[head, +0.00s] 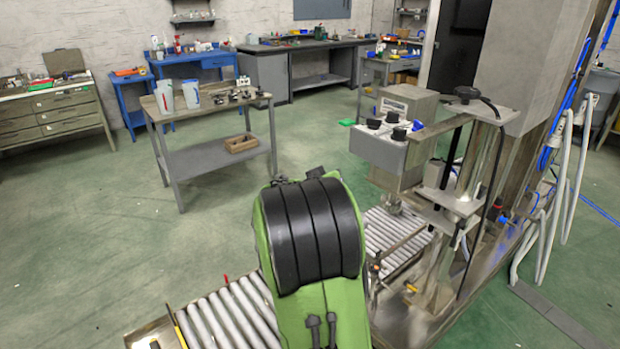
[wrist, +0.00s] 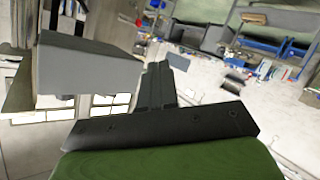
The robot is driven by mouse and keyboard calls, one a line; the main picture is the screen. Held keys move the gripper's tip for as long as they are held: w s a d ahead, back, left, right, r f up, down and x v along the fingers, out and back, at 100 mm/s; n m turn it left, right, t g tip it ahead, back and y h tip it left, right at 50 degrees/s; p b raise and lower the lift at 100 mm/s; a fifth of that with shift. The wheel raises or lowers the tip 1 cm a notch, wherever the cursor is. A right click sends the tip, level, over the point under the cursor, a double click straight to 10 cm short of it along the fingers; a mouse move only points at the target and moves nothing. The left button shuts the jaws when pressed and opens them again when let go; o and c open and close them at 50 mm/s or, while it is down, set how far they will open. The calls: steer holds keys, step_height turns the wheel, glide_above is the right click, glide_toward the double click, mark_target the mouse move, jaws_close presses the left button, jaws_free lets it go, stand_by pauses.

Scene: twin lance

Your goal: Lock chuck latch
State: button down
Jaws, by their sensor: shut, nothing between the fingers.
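My gripper (wrist: 157,88) shows in the wrist view, its dark fingers together and nothing between them. In the head view my green and black arm fills the lower middle, and I cannot make out the gripper clearly there. A machine (head: 380,150) with a grey box head and black knobs stands right of my arm. Its chuck (head: 392,200) seems to be the small metal part under the head. I cannot pick out the latch or its position. In the wrist view a large grey block (wrist: 90,68) is left of the fingers, apart from them; I cannot tell what it is.
A roller conveyor (head: 228,318) runs beneath my arm and continues under the machine (head: 385,228). A metal column stand with a black cable (head: 455,190) is at the right. A table (head: 215,152) with cups and a wooden box stands behind. Green floor at the left is open.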

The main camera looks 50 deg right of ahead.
steer(key=a+r+y+p, duration=0.1)
steer(key=a+r+y, duration=0.1)
steer(key=a, duration=0.5)
steer(key=shift+a+r+t+y+p, duration=0.2)
steer(key=shift+t+y+p, duration=0.1)
steer(key=shift+t+p, duration=0.1)
steer(key=shift+s, duration=0.1)
steer(key=s+a+r+n+y+p, duration=0.2)
steer(key=s+a+r+y+p, duration=0.15)
steer(key=a, duration=0.65)
steer(key=s+a+r+n+y+p, duration=0.1)
steer(key=s+a+r+y+p, duration=0.25)
steer(key=a, duration=0.65)
steer(key=s+a+f+n+g+y+p, duration=0.1)
steer(key=s+a+n+y+p, duration=0.1)
steer(key=s+a, duration=0.8)
steer(key=shift+s+a+n+y, duration=0.25)
steer(key=shift+s+n+y, duration=0.35)
steer(key=shift+s+n, duration=0.4)
steer(key=shift+s, duration=0.1)
